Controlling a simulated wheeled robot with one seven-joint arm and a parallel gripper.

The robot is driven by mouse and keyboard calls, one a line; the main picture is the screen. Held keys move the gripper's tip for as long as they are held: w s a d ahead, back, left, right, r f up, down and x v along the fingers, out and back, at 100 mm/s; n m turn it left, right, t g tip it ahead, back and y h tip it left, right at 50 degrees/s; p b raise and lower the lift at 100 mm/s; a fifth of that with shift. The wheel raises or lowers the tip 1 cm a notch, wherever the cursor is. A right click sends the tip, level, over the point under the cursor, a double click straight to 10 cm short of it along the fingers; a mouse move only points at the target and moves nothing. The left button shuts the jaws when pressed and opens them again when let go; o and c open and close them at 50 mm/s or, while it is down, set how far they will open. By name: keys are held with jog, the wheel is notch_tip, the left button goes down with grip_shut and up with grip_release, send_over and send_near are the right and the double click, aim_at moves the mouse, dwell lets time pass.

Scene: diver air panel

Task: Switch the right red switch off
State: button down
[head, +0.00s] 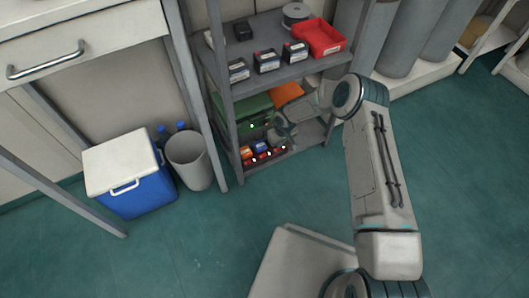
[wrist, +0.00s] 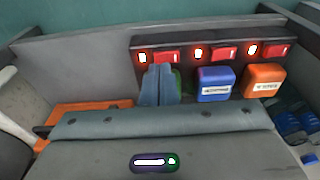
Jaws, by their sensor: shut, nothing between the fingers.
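A dark panel (wrist: 222,33) on the low shelf carries three red switches, each beside a lit lamp. The switch nearest my gripper (wrist: 166,57) is leftmost in the wrist view. The others are the middle switch (wrist: 225,53) and the far switch (wrist: 277,50). In the head view the order appears reversed, putting my gripper (head: 284,131) at the panel's right end. My gripper's fingers (wrist: 158,78) are shut and empty. They are just below the nearest switch in the wrist view and may cover its lower edge; contact cannot be told.
A blue block (wrist: 215,84), an orange block (wrist: 262,80) and a partly hidden green one sit by the panel. The upper shelf (head: 270,80) and shelf post (head: 228,120) hem in my arm.

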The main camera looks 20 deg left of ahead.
jog(key=shift+f+b, duration=0.6)
jog(key=shift+f, duration=0.15)
jog(key=shift+r, duration=0.15)
jog(key=shift+r+p, duration=1.95)
jog(key=shift+r, duration=1.45)
jog(key=shift+d, duration=0.1)
